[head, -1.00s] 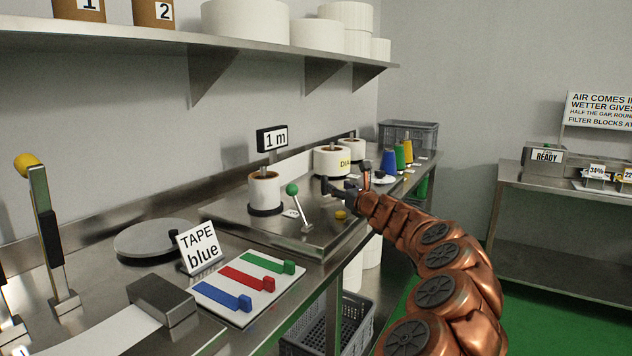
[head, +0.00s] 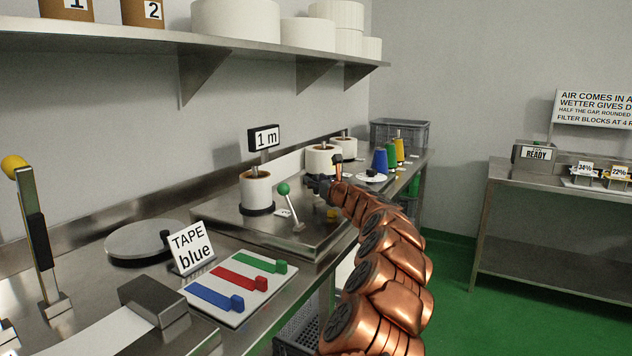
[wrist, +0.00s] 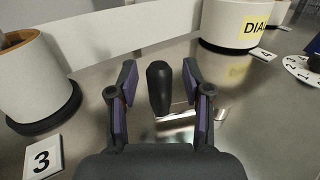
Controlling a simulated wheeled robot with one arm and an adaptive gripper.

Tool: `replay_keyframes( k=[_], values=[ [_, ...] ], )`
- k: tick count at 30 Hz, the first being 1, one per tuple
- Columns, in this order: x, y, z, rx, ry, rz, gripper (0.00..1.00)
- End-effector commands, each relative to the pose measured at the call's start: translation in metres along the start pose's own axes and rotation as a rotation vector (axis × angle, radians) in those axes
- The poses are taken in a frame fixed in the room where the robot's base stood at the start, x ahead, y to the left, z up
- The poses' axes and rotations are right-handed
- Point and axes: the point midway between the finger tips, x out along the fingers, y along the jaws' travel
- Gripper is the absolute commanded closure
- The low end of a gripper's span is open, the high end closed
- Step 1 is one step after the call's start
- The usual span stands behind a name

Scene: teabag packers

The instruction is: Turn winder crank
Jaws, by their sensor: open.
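The winder crank shows in the wrist view as a black upright handle (wrist: 159,88) with a shiny metal bar (wrist: 190,116) near its foot. My gripper (wrist: 158,85) is open, with one finger on each side of the handle and a visible gap on both sides. In the head view my gripper (head: 325,174) is over the steel winder bench, between the white roll (head: 256,189) and the roll farther back (head: 322,160). I cannot make out the crank handle there.
A green-knobbed lever (head: 284,189) stands left of my gripper. In the wrist view, a card marked 3 (wrist: 42,158) lies at left and a numbered dial (wrist: 305,68) at right. Colored cones (head: 380,160) stand farther back.

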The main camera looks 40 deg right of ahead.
Motion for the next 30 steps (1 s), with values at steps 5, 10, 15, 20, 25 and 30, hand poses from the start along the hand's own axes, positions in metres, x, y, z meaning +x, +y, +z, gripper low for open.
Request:
replay_keyframes(
  k=[5, 10, 15, 20, 25, 30],
  values=[
    [0.0021, 0.0003, 0.0000, 0.001, 0.000, 0.000, 0.51],
    [0.0021, 0.0002, -0.0001, 0.001, 0.000, 0.000, 0.51],
    [0.0021, 0.0002, -0.0003, 0.001, 0.000, 0.000, 0.66],
    [0.0021, 0.0002, -0.0004, 0.001, 0.000, 0.000, 0.83],
    [0.0021, 0.0002, -0.0004, 0.001, 0.001, 0.000, 1.00],
    [0.0021, 0.0002, -0.0004, 0.001, 0.001, 0.000, 1.00]
  ],
)
